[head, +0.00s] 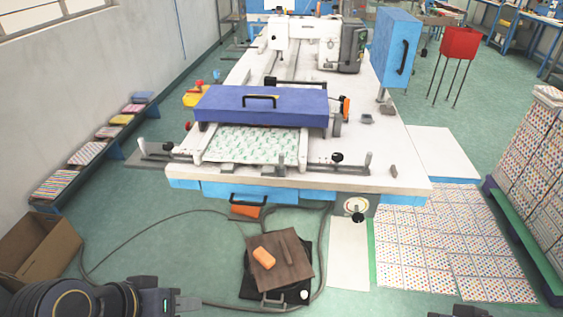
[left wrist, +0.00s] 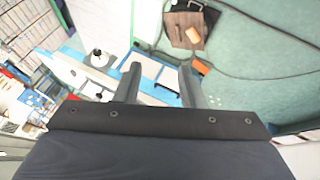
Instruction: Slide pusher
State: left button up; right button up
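A long blue block with a black handle (head: 222,104), which looks like the pusher, lies across the white machine table (head: 390,165). A green-and-white patterned sheet (head: 250,144) lies flat in front of it. My left gripper (head: 182,302) is low at the bottom of the head view, well in front of the table and apart from the block. In the left wrist view its two fingers (left wrist: 160,84) stand apart with nothing between them. Only a small dark part of what seems to be my right gripper (head: 462,312) shows at the bottom edge; its fingers cannot be made out.
A stool (head: 284,268) with an orange block (head: 263,257) on its brown top stands in front of the table. Cables lie on the floor around it. A cardboard box (head: 40,250) and low bench (head: 75,170) are at left. Patterned stacks (head: 535,165) stand at right.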

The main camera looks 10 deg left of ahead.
aim_at(280, 170)
jog(key=i+l, duration=0.15)
jog(key=i, duration=0.45)
jog(key=i+l, duration=0.1)
jog(key=i, duration=0.5)
jog(key=i+j+u, duration=0.05)
